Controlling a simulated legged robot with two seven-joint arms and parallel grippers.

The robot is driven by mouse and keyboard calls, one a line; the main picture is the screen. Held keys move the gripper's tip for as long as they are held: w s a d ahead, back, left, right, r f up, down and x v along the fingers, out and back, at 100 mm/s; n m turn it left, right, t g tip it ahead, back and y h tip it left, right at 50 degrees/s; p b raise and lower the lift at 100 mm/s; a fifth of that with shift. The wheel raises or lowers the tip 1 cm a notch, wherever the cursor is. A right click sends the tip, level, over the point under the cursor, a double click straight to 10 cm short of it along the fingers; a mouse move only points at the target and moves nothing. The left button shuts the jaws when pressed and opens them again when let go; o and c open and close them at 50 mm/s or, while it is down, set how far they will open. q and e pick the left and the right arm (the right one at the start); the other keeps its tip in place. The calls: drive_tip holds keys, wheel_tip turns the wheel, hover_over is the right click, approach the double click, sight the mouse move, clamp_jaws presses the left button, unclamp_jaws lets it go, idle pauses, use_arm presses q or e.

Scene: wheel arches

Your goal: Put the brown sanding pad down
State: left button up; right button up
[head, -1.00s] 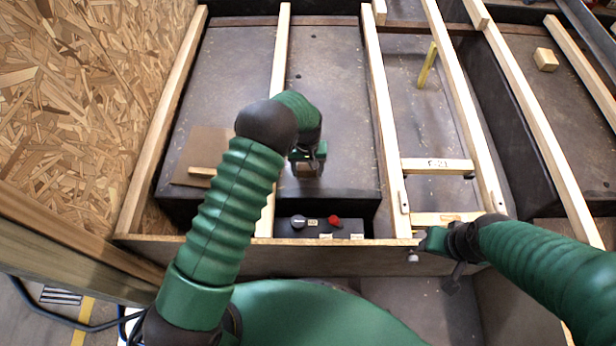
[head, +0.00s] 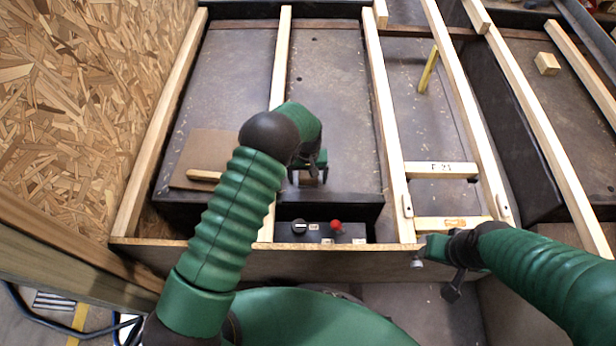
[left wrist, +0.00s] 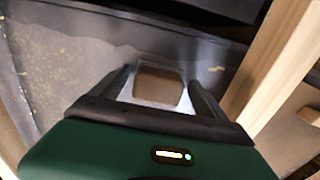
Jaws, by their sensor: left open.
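The brown sanding pad (left wrist: 158,86) shows in the left wrist view as a brown square with a pale grey border. In the head view it is a small brown patch (head: 309,178) below my left gripper, near the front of the dark wheel arch (head: 335,110). My left gripper (head: 308,172) is open, with one finger on each side of the pad; it also shows in the left wrist view (left wrist: 160,82). I cannot tell whether the fingers touch the pad. My right gripper (head: 432,248) is at the front rail; its jaws are unclear.
A brown board with a wooden strip (head: 207,150) lies left of my left arm. A black box with a red knob (head: 336,226) stands in front of the arch. Pale wooden slats (head: 388,120) run lengthwise on both sides.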

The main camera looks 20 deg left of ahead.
sight(308, 175)
use_arm(q)
drive_tip(key=shift+r, duration=0.1)
wheel_tip(308, 175, up, 12)
drive_tip(key=p, duration=0.6)
drive_tip(key=s+a+r+m+t, duration=0.1)
drive_tip(key=s+a+r+m, duration=0.1)
drive_tip(key=s+r, duration=0.7)
drive_tip(key=s+a+r+m+t, duration=0.15)
drive_tip(key=s+r, duration=0.25)
drive_tip(key=s, duration=0.9)
drive_tip(key=w+p+v, duration=0.3)
drive_tip(key=p+v, duration=1.1)
drive_tip(key=w+r+p+v, duration=0.1)
drive_tip(key=w+p+v, duration=0.2)
drive_tip(key=p+v, duration=1)
drive_tip(key=shift+s+d+r+p, duration=0.15)
drive_tip(key=shift+s+r+p, duration=0.05)
drive_tip(key=shift+r+p, duration=0.3)
drive_tip(key=shift+c, duration=0.2)
